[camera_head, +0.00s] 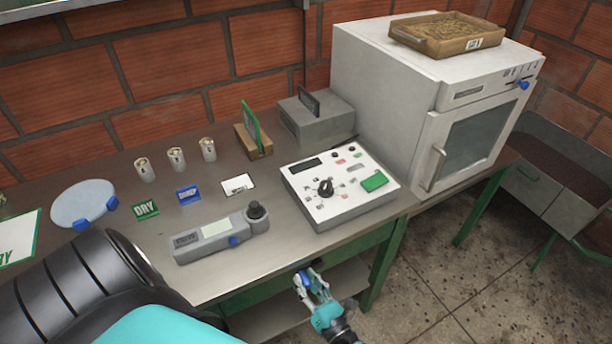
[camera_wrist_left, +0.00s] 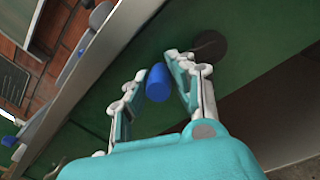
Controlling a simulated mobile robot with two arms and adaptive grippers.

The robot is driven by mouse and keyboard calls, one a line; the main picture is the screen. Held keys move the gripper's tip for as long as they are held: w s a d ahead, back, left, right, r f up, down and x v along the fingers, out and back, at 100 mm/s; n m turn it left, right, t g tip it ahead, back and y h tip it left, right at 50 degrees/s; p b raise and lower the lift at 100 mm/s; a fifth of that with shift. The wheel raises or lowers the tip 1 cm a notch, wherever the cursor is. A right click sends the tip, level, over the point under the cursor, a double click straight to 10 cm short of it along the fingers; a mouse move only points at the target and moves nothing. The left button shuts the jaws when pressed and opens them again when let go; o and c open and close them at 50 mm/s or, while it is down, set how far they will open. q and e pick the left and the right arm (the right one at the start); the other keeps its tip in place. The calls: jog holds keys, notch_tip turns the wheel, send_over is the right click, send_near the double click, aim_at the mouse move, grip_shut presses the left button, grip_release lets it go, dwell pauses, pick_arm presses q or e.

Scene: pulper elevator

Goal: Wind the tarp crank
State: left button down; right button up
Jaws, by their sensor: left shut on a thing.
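My left gripper (camera_head: 311,284) is low in front of the table's front edge in the head view. In the left wrist view its two fingers (camera_wrist_left: 155,72) stand on either side of a blue cylindrical knob (camera_wrist_left: 158,86), and it is shut on it. The knob looks like the crank's handle. A dark round disc (camera_wrist_left: 209,45) shows just beyond the right finger on a green panel, perhaps part of the crank. The crank's arm and the tarp cannot be made out. My right gripper is not in view.
The metal table (camera_head: 150,240) carries a moisture meter (camera_head: 222,235), a white control box (camera_head: 340,188), several small cups and a scale plate (camera_head: 83,203). A white oven (camera_head: 420,100) stands at the right with a wooden tray (camera_head: 450,37) on top. Open floor lies at lower right.

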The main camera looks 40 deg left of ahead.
pick_arm(q)
jog(key=shift+a+r, duration=0.1)
jog(key=shift+r, duration=0.1)
jog(key=c, duration=1.1)
grip_release()
jog(key=shift+f, duration=0.1)
